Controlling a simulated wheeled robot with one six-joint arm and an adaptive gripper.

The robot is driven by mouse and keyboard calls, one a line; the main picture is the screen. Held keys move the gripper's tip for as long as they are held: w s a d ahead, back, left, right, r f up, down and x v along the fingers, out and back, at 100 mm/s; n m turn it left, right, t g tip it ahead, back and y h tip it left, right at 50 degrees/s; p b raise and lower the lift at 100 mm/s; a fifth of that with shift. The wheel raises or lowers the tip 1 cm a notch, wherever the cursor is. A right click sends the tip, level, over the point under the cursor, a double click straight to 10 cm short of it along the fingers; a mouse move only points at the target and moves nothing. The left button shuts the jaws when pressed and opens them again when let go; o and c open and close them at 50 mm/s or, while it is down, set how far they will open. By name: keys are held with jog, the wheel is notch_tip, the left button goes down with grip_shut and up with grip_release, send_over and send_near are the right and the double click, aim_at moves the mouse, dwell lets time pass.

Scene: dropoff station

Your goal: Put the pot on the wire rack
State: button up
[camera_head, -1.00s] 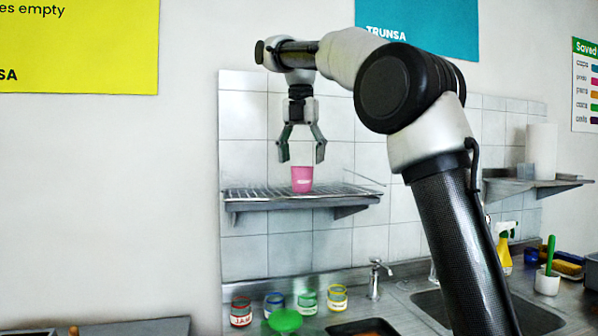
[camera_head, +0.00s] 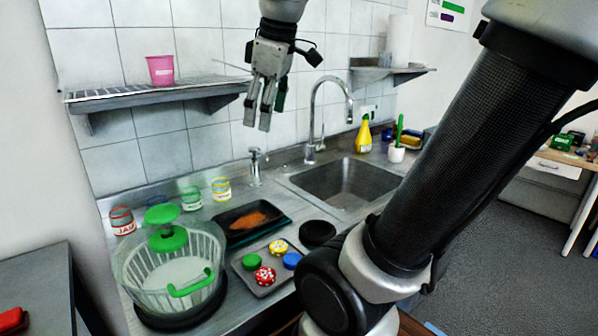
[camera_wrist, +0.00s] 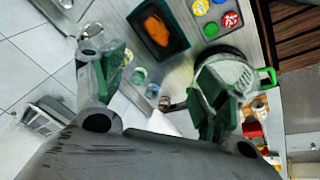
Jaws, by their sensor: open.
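The pink pot (camera_head: 161,71) stands upright on the wire rack (camera_head: 118,93), which lies on the wall shelf at the upper left of the head view. My gripper (camera_head: 258,125) hangs to the right of the shelf's end, apart from the pot, with its fingers pointing down and nothing between them. In the wrist view the open fingers (camera_wrist: 158,85) stand wide apart over the counter. I cannot make out the pot in the wrist view.
Below are jars (camera_head: 191,198), a clear bowl with green handles (camera_head: 203,250), a black tray (camera_head: 235,236) and a tray of round lids (camera_head: 260,291). A tall faucet (camera_head: 318,112) and the sink (camera_head: 345,184) are right of my gripper. A yellow spray bottle (camera_head: 363,136) stands behind.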

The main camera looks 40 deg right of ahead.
jog(key=s+d+f+m, duration=0.1)
jog(key=s+f+m, duration=0.6)
jog(key=f, duration=0.4)
jog(key=shift+s+d+m+t, duration=0.3)
jog(key=shift+s+d+t, duration=0.1)
jog(key=shift+s, duration=0.5)
jog(key=shift+f, duration=0.1)
jog(key=shift+a, duration=0.2)
